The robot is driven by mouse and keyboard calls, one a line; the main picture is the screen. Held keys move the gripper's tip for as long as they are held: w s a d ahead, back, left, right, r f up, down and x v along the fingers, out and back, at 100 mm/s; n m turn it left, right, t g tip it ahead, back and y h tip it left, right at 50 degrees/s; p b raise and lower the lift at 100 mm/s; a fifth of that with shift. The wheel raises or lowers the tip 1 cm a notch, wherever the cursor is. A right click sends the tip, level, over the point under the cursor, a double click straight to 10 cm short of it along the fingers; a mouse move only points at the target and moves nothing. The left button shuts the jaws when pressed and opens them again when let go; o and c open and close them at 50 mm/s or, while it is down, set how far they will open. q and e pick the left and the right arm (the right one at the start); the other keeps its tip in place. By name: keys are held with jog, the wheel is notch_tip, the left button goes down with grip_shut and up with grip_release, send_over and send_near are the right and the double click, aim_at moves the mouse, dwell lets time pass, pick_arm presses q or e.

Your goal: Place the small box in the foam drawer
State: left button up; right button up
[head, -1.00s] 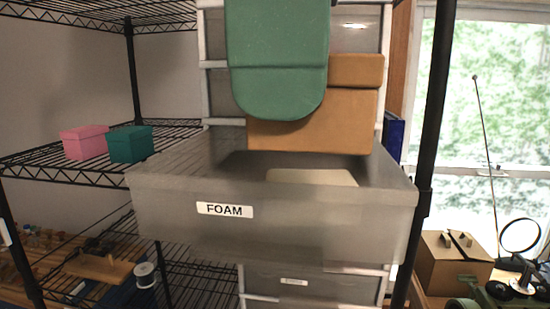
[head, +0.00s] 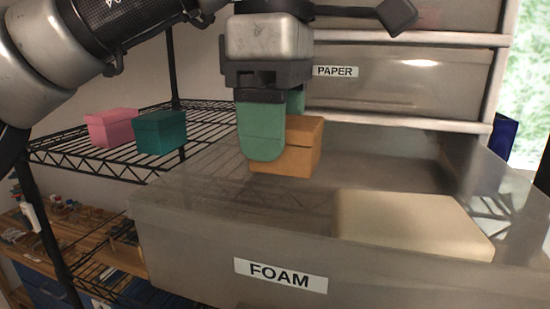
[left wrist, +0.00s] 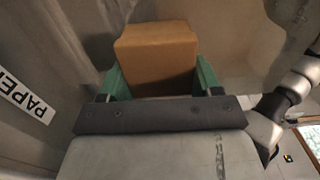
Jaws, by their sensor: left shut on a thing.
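The small box is an orange-brown lidded box (head: 300,148). My left gripper (head: 276,130) is shut on it, with green fingers on either side. In the left wrist view the box (left wrist: 157,58) sits between both green fingers. The gripper holds it over the left back part of the open drawer labelled FOAM (head: 190,225). I cannot tell whether the box touches the drawer floor. A pale foam block (head: 410,222) lies in the drawer on the right. My right gripper is not in view.
A closed drawer labelled PAPER (head: 400,80) is right behind the gripper. A pink box (head: 110,128) and a teal box (head: 160,132) stand on the wire shelf (head: 85,158) at left. The drawer floor between box and foam block looks clear.

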aim_at(274, 167)
pick_arm(q)
jog(key=f, duration=0.1)
jog(key=s+f, duration=0.1)
jog(key=f+p, duration=0.1)
jog(key=shift+s, duration=0.25)
jog(key=shift+w+f, duration=0.1)
jog(key=shift+f, duration=0.2)
jog(key=shift+w+f, duration=0.15)
jog(key=shift+w, duration=0.2)
jog(key=shift+s+f, duration=0.1)
jog(key=o, duration=0.6)
jog(key=shift+s, duration=0.2)
jog(key=shift+w, duration=0.1)
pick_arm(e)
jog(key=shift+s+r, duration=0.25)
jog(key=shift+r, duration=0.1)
pick_arm(q)
jog(key=shift+w, duration=0.1)
